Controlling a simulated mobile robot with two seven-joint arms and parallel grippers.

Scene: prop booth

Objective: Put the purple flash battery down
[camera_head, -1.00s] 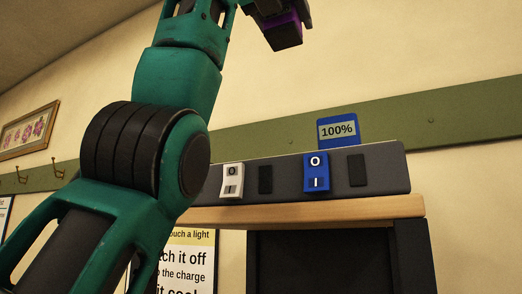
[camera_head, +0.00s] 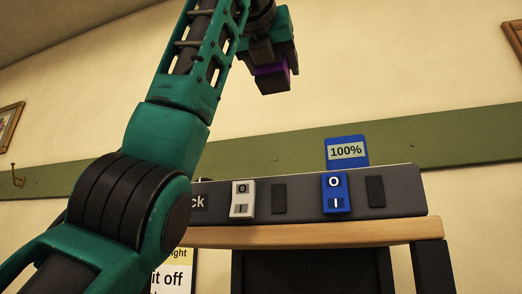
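My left arm rises from the lower left, and my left gripper (camera_head: 274,78) hangs high near the top centre, above the shelf and in front of the bare wall. The purple flash battery (camera_head: 268,70) shows as a small purple band between the dark fingers, which look closed on it. Most of the battery is hidden by the gripper. My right gripper is out of view.
A dark panel (camera_head: 405,190) with a white rocker switch (camera_head: 242,199), a blue rocker switch (camera_head: 334,193) and black slots stands on a wooden shelf (camera_head: 310,235). A blue "100%" sign (camera_head: 346,151) stands behind it. A green rail (camera_head: 450,137) crosses the wall.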

